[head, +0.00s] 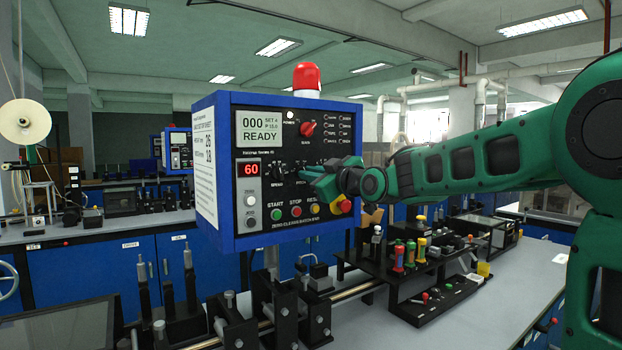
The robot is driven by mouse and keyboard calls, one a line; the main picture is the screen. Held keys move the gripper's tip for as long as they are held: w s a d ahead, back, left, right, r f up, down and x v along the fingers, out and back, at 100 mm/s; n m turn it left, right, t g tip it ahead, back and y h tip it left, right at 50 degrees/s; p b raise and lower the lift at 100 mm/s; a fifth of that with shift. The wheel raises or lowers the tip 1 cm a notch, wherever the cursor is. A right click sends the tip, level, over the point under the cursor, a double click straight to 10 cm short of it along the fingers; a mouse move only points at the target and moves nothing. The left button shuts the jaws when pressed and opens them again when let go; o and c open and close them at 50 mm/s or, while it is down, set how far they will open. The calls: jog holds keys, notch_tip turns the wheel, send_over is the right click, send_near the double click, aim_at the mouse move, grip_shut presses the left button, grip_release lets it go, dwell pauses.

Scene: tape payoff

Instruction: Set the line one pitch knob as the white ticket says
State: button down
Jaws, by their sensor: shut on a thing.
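A blue control box (226,108) stands on the bench with a black front panel. My green gripper (316,182) is at that panel, right of the SPEED knob (278,172) and by the PITCH label. It is shut on the pitch knob, which the fingers mostly hide, so its pointer cannot be read. The pale screen (260,130) reads 000, SET 4, what looks like P 15.0, and READY. A white printed sheet (204,165) is on the box's left side, seen at a slant; most of its text is too small to read.
A red selector knob (307,129) and a red 60 display (248,169) are on the panel. START, STOP and RESET buttons (296,211) lie just below my gripper. A black rack of coloured-handled tools (405,255) stands right of the box. Grey bench (500,300) is clear at right.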

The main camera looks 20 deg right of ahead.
jog(key=shift+w+d+f+n, duration=0.1)
jog(key=shift+f+n, duration=0.1)
jog(key=shift+n, duration=1.65)
jog(key=shift+d+f+n, duration=0.1)
jog(key=shift+f+n, duration=0.1)
jog(key=shift+n, duration=1.65)
jog(key=c, duration=1.8)
grip_release()
jog(key=shift+c, duration=0.2)
jog(key=shift+r, duration=0.2)
jog(key=shift+r, duration=0.1)
